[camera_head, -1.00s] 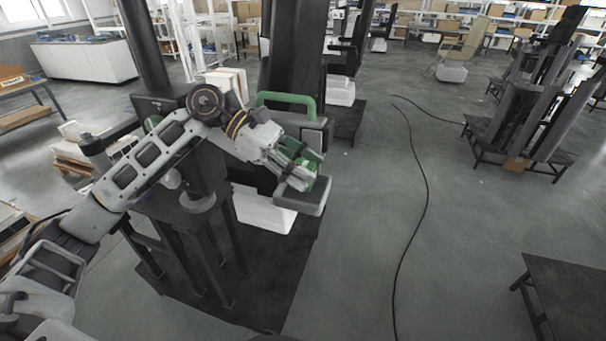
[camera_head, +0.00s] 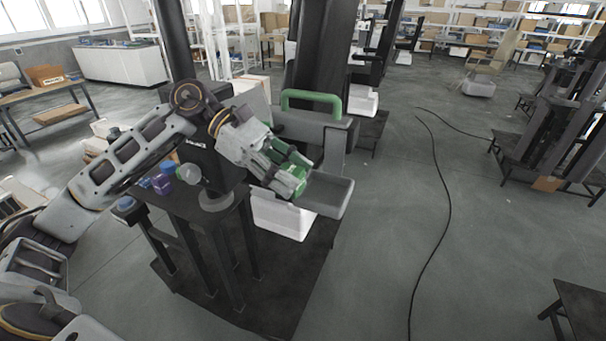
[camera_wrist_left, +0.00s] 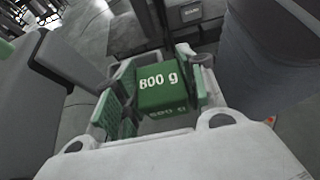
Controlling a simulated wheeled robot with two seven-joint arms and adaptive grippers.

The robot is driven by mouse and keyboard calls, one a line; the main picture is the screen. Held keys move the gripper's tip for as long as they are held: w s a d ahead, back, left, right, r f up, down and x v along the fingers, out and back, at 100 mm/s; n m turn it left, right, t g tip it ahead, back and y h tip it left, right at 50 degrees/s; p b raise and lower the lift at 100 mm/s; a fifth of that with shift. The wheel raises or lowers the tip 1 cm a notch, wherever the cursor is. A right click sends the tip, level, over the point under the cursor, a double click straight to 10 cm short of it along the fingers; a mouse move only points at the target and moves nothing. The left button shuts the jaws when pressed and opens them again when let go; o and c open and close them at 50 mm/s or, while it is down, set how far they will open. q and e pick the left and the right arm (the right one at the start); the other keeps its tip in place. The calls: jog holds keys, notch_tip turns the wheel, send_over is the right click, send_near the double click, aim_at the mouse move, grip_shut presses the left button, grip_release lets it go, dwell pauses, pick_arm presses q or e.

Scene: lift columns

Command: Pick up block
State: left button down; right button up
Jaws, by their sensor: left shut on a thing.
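A green block marked "800 g" (camera_wrist_left: 162,88) sits between the fingers of my left gripper (camera_wrist_left: 150,100) in the left wrist view. In the head view my left gripper (camera_head: 286,174) is shut on the green block (camera_head: 296,178). The block is partly hidden by the fingers. The gripper is over or beside the grey tray (camera_head: 335,196) of the lift column; I cannot tell whether the block touches the tray. My right gripper is not in view.
A green handle (camera_head: 312,97) stands up behind the gripper. A white box (camera_head: 283,217) is below the tray. A black cable (camera_head: 446,200) crosses the open floor at right.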

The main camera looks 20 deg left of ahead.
pick_arm(q)
jog(key=shift+s+a+b, duration=0.8)
jog(key=shift+s+a, duration=0.2)
jog(key=shift+a, duration=0.15)
jog(key=s+a+b, duration=0.4)
jog(key=s+a, duration=0.1)
jog(key=shift+a, duration=0.35)
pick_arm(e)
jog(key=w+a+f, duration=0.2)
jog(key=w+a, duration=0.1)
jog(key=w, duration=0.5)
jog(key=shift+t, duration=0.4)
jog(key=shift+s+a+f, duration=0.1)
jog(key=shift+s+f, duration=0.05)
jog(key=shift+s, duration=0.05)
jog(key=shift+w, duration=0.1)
